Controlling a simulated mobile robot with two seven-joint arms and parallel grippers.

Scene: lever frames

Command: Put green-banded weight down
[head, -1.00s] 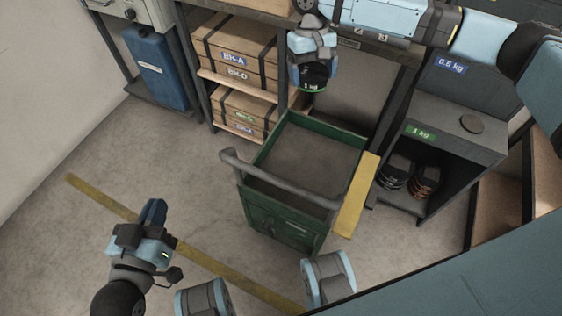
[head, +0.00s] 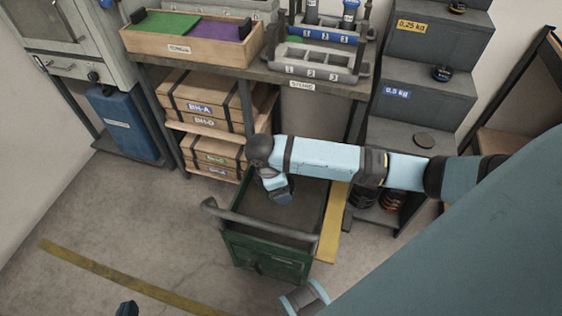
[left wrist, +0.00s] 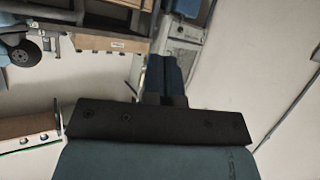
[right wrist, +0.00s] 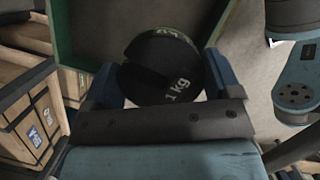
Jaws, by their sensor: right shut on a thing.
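The green-banded weight (right wrist: 165,85) is a dark disc with a slot, marked "1 kg", with a little green at its far edge. It sits between the fingers of my right gripper (right wrist: 163,78), which is shut on it. In the head view, my right gripper (head: 280,190) points down over the open top of the green cart (head: 268,262); the weight is hidden there by the wrist. The cart's green wall (right wrist: 62,32) shows beyond the weight in the right wrist view. My left gripper (head: 127,308) is at the bottom edge; its fingers (left wrist: 165,78) are together and empty.
A stepped grey rack (head: 430,95) with weights and labels stands at the right. A workbench (head: 240,78) with wooden crates (head: 205,98) below is behind the cart. A yellow strip (head: 333,222) runs along the cart's right side. Floor at the left is clear.

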